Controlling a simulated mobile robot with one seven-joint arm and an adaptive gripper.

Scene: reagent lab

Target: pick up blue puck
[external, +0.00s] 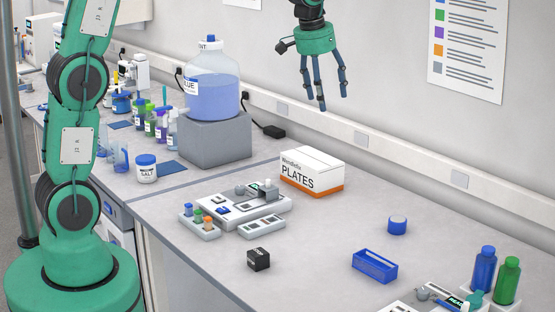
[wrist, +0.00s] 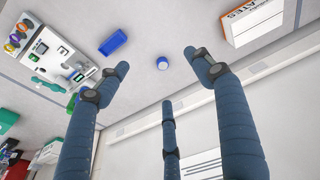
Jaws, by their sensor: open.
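The blue puck (external: 397,225) is a short, round piece with a blue side and a paler top, lying on the grey bench. In the wrist view the puck (wrist: 162,63) shows between the spread fingertips, well beyond them. My gripper (external: 332,98) is open and empty, its dark blue fingers pointing down. It hangs high above the bench, near the back wall. In the external view it is up and to the left of the puck, with a wide gap between them.
An open blue tray (external: 374,268) lies in front of the puck. The white and orange PLATES box (external: 312,172) stands to its left, further back. A black cube (external: 258,259) is at front left. Blue (external: 483,268) and green (external: 507,280) bottles stand at right. Bench around the puck is clear.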

